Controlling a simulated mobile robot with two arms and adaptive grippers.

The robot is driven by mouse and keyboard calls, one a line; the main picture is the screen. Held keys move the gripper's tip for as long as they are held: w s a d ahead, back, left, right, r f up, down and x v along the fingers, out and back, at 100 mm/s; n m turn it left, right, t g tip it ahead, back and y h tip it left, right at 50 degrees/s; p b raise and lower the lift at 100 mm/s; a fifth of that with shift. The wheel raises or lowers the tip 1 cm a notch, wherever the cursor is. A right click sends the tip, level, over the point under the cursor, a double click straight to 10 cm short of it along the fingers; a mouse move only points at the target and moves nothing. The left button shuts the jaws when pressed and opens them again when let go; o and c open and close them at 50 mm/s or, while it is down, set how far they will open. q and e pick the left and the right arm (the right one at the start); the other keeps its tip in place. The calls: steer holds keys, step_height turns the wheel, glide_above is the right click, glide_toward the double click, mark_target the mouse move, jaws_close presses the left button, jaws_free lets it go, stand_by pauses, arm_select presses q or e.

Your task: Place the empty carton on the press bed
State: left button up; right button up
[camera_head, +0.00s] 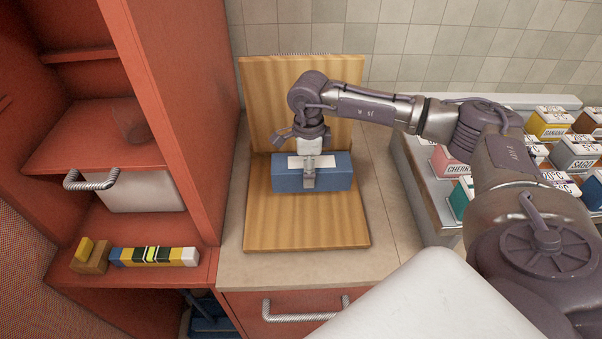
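A blue box-shaped carton (335,182) with a pale panel on top lies lengthwise across the wooden press bed (300,230), towards its back. My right gripper (309,172) comes down over the middle of the carton. A grey finger-like part lies against the carton's front face. The carton's far side is hidden, so I cannot tell whether the gripper is closed on it. The carton looks level and appears to rest on the bed. My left gripper is not in view.
An upright wooden board (262,100) stands behind the bed. A red shelf unit (180,90) rises at the left, with a striped block row (153,256) on its lower shelf. Labelled canisters (547,124) fill a rack at the right. The bed's front is clear.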

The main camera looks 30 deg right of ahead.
mark_target(301, 173)
steer(key=shift+w+a+f, duration=0.2)
steer(key=shift+w+f, duration=0.1)
steer(key=shift+w, duration=0.15)
steer(key=shift+w+a+f, duration=0.2)
steer(key=shift+w+f, duration=0.05)
steer(key=shift+w, duration=0.15)
step_height(301, 173, down, 4)
steer(key=shift+r+p, duration=0.1)
steer(key=shift+p, duration=1.15)
steer(key=shift+f, duration=0.25)
steer(key=o, duration=0.6)
steer(key=shift+f+b, duration=0.1)
steer(key=shift+b, duration=0.2)
steer(key=o, duration=0.4)
steer(key=shift+o, duration=0.2)
